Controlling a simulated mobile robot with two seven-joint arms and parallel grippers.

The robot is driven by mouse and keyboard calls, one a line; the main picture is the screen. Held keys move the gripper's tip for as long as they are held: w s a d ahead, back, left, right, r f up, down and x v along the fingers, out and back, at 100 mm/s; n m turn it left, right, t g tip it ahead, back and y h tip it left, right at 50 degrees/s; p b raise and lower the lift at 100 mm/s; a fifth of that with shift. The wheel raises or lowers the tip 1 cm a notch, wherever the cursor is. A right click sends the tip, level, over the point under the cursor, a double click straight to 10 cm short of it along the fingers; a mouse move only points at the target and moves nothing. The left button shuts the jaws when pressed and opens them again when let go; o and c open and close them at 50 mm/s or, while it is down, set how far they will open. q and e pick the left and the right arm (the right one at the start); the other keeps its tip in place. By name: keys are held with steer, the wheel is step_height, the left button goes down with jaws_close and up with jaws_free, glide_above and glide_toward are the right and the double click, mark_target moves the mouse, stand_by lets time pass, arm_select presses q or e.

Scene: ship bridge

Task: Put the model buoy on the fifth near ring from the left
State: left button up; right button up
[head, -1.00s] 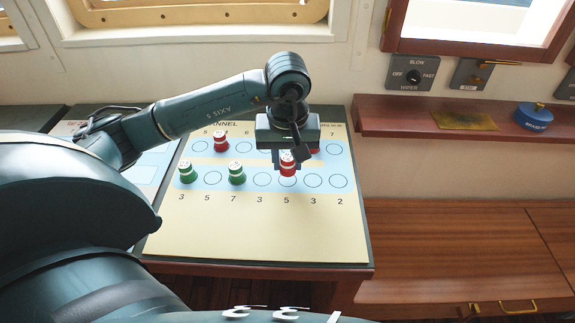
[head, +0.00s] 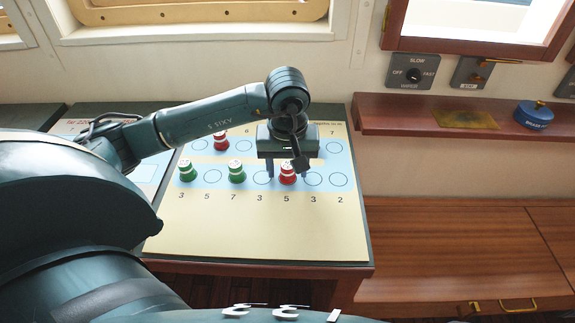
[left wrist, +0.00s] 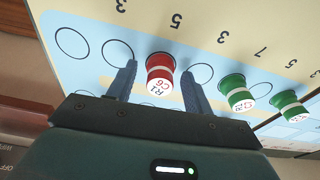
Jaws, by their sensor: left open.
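The red-and-white model buoy (head: 287,175) stands upright on the fifth near ring from the left, above the printed 5. It covers most of that ring. In the left wrist view the red buoy (left wrist: 160,76) bears the marking R1 C6. My left gripper (head: 288,170) is open, one finger on each side of the buoy. In the left wrist view gaps show between the buoy and both fingers (left wrist: 159,70). My right gripper is not in view.
Green buoys stand on the first (head: 188,173) and third (head: 237,174) near rings. Another red buoy (head: 221,143) stands in the far row. My gripper hides part of that row. The chart table (head: 250,225) is clear in front. A shelf (head: 400,117) is at right.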

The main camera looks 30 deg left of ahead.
mark_target(288, 172)
arm_select(q)
steer(key=shift+r, duration=0.1)
step_height(288, 172, up, 12)
steer(key=s, duration=0.1)
steer(key=shift+d, duration=0.4)
steer(key=shift+s, duration=0.1)
